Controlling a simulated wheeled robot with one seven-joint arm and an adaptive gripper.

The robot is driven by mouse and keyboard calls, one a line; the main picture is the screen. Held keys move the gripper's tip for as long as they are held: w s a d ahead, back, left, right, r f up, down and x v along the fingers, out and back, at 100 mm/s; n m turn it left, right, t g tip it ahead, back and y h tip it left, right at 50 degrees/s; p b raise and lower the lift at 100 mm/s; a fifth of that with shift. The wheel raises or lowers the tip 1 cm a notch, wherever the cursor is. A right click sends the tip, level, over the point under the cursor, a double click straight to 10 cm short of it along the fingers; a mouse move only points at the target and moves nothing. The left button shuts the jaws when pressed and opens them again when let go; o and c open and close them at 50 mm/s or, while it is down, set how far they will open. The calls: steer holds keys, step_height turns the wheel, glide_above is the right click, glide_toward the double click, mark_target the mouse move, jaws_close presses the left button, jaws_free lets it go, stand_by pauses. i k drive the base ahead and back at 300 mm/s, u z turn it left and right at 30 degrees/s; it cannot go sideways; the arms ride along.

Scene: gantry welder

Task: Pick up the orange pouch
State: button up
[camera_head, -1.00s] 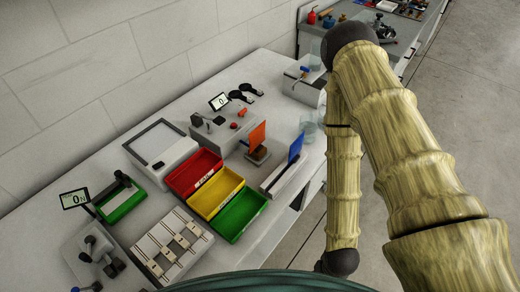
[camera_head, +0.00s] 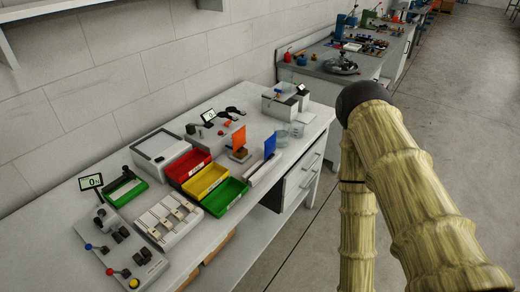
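An orange flat, upright piece (camera_head: 239,140), which may be the orange pouch, stands in a small brown holder (camera_head: 240,156) on the white bench. A similar blue upright piece (camera_head: 270,146) stands just to its right in a long pale holder (camera_head: 262,170). My arm shows at the right of the picture, apart from the bench. It bends at a dark joint and runs down out of the frame, so my gripper is not visible.
Red (camera_head: 188,165), yellow (camera_head: 206,182) and green (camera_head: 225,197) bins sit left of the orange piece. A white fixture tray (camera_head: 168,219) and a control panel (camera_head: 122,245) lie at the near left. Drawers (camera_head: 302,178) front the bench. Open floor (camera_head: 440,120) lies to the right.

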mark_target(239, 138)
steer(key=z, duration=1.7)
steer(key=i, duration=1)
steer(key=u, duration=2.7)
